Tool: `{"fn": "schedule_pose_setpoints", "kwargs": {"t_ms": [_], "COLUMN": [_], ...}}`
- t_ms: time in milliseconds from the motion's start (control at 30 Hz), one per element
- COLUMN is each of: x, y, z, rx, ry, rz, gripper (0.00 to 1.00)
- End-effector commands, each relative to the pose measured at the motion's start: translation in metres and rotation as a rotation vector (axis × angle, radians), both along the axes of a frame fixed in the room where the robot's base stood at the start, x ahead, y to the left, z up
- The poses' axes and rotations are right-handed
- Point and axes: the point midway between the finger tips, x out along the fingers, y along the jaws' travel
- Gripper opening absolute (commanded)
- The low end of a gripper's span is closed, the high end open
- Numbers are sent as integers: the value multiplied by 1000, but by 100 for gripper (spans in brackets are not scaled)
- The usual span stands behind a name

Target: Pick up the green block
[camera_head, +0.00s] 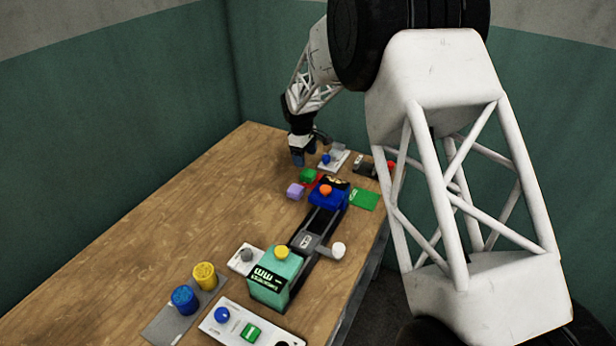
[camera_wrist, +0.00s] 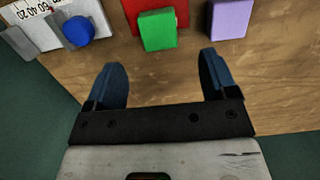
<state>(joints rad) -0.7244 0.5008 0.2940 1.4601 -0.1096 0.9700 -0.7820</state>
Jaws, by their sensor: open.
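The green block (camera_head: 308,175) sits on the wooden table, at the edge of a red patch, with a purple block to its left. In the wrist view the green block (camera_wrist: 158,30) lies ahead of my gripper (camera_wrist: 164,68), roughly centred between its two blue fingers but beyond their tips. My gripper is open with nothing between the fingers. In the head view my gripper (camera_head: 302,158) is just behind the green block, near the table's far end; its height above the table is hard to tell.
The purple block (camera_wrist: 230,18) stands right of the green block in the wrist view. A panel with a blue knob (camera_wrist: 78,31) is at the left. A press with a blue head (camera_head: 326,198) and a teal box (camera_head: 274,280) stand nearer. The table's left side is clear.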

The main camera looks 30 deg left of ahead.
Motion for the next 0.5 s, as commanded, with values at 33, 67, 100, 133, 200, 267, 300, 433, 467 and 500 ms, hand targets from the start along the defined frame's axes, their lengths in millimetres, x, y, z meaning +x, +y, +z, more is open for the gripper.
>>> {"fn": "schedule_pose_setpoints", "kwargs": {"t_ms": [33, 67, 100, 133, 200, 267, 300, 433, 467, 500], "x": [0, 0, 0, 0, 0, 0, 0, 0, 0, 0], "y": [0, 0, 0, 0, -1, -1, -1, -3, -3, -3], "z": [0, 0, 0, 0, 0, -2, -4, -14, -17, -20], "rx": [0, 0, 0, 0, 0, 0, -1, -1, -1, -1], "ry": [0, 0, 0, 0, 0, 0, 1, 1, 1, 1], "rz": [0, 0, 0, -1, -1, -1, -1, -1, -1, -1], "gripper": [79, 79, 79, 79, 79, 79, 79, 79, 79, 79]}}
